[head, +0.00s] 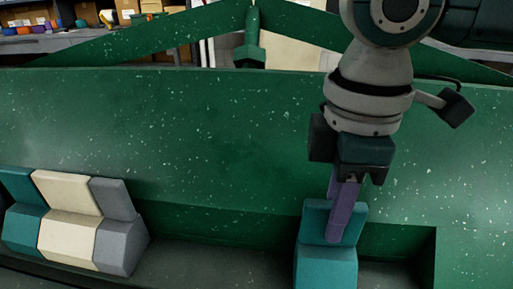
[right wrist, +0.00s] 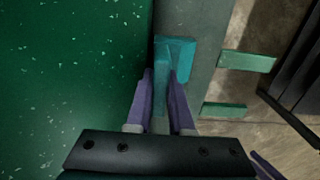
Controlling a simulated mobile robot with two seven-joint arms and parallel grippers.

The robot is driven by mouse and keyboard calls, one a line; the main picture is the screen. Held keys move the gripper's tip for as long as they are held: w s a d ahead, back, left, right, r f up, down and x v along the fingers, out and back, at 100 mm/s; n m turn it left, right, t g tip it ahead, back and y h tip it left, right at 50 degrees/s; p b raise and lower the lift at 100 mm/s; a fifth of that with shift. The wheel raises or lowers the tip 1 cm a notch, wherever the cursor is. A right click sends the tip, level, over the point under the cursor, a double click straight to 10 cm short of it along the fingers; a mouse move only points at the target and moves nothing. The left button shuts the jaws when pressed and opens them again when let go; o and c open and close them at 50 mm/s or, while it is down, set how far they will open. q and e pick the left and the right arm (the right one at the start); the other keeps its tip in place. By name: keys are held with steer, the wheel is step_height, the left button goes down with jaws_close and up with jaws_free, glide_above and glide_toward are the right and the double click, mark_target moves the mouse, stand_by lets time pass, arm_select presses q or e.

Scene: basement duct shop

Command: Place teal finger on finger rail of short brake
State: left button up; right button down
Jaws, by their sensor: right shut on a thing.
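The teal finger (head: 325,268) is in the purple-tipped jaws of my right gripper (head: 340,225), which is shut on its upper plate. It stands about upright at the finger rail (head: 205,262) of the green short brake (head: 210,130), in the right half of the head view. Whether its base touches the rail I cannot tell. In the right wrist view the teal finger (right wrist: 184,48) sits between and beyond the jaw tips, over a grey-green strip beside the green brake face. My left gripper is not in view.
Another teal finger (head: 22,228), a cream finger (head: 68,235) and a grey finger (head: 122,245) stand side by side at the left of the rail. The rail between them and the held finger is clear. A shelf (head: 45,42) with boxes is behind the brake.

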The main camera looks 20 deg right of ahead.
steer(key=c, duration=1.1)
jaws_free()
steer(key=shift+r, duration=0.2)
step_height(320, 180, up, 12)
steer(key=p, duration=0.2)
steer(key=s+a+f+m+t+y, duration=0.2)
steer(key=s+a+f+t+y, duration=0.15)
steer(key=a+f, duration=0.65)
steer(key=s+d+f+m+h, duration=0.1)
steer(key=s+d+m, duration=0.1)
steer(key=s+d, duration=0.1)
steer(key=s+d+f+m+h, duration=0.1)
steer(key=s+d+f+m, duration=0.1)
steer(key=s+d+m, duration=0.1)
steer(key=s+d+f+m+h, duration=0.1)
steer(key=s+d+f+m, duration=0.1)
steer(key=d, duration=0.1)
steer(key=shift+s+d+m, duration=0.1)
steer(key=shift+s+m, duration=0.3)
